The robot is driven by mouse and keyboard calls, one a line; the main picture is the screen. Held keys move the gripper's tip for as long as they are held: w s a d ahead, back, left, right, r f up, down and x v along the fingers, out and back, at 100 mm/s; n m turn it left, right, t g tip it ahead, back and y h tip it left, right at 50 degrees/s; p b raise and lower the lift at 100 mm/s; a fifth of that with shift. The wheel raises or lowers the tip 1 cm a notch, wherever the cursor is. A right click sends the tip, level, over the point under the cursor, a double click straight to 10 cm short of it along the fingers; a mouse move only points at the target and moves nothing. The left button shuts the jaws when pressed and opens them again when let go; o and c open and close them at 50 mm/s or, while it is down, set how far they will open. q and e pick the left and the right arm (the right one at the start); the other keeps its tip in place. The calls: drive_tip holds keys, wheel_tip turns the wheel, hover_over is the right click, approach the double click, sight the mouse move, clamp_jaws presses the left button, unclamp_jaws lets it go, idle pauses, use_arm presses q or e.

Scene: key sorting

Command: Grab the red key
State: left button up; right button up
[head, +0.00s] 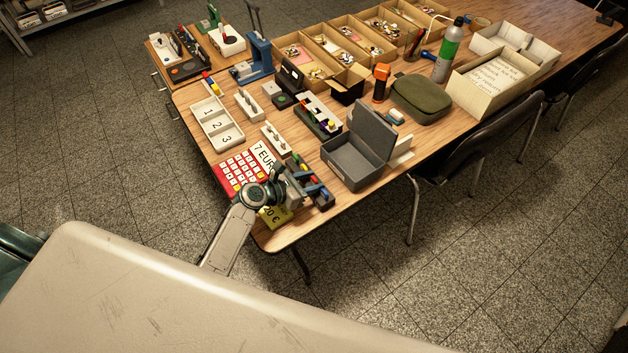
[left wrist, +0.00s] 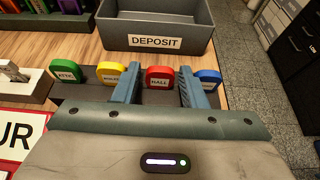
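The red key (left wrist: 160,78), its head labelled "HALL", stands in a dark holder (left wrist: 85,92) in the left wrist view, in a row with a green, a yellow and a blue key. My left gripper (left wrist: 158,82) is open, with one blue finger on each side of the red key. I cannot tell whether the fingers touch it. In the head view my left gripper (head: 308,188) is over the holder at the table's near corner and hides most of the keys. My right gripper is in neither view.
A grey box (left wrist: 155,42) marked "DEPOSIT" stands just behind the keys; it shows open-lidded in the head view (head: 352,178). The table's edge is close on the right.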

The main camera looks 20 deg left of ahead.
use_arm(q)
drive_tip(key=c, duration=0.7)
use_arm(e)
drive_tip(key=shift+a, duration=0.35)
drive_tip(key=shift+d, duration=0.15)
